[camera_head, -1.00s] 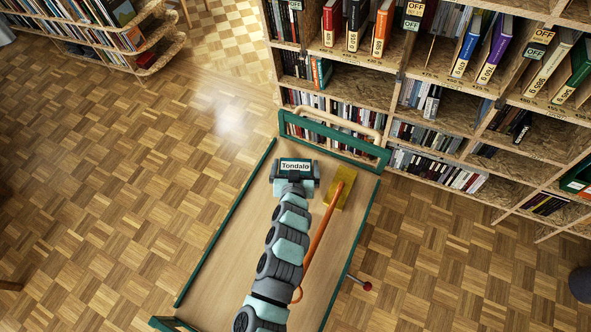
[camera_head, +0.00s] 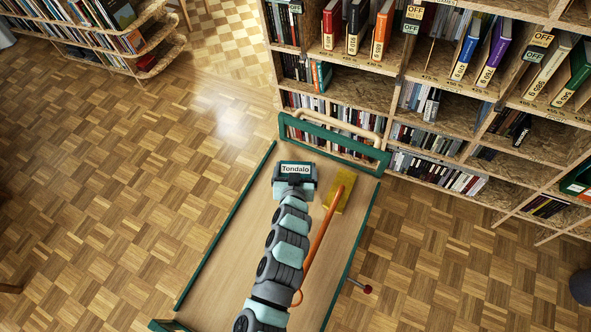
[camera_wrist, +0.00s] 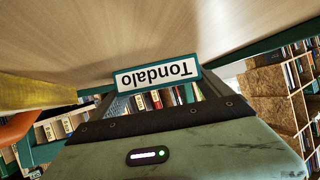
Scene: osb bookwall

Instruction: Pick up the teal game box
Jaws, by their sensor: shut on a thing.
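The teal game box (camera_head: 279,169) has a white label reading "Tondalo". It is at the far end of the cart's wooden top (camera_head: 235,235). In the wrist view the teal game box (camera_wrist: 197,71) shows its label upside down between my fingers. My gripper (camera_head: 296,180) is shut on the box; it also shows in the wrist view (camera_wrist: 158,90). My gripper and arm hide the box's near side in the head view. I cannot tell whether the box touches the cart top.
A yellow block (camera_head: 338,198) with an orange handle (camera_head: 322,235) lies close to the right of my arm. The cart's green end frame (camera_head: 335,145) stands behind the box. A bookshelf (camera_head: 350,90) rises beyond it. The cart's left side is clear.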

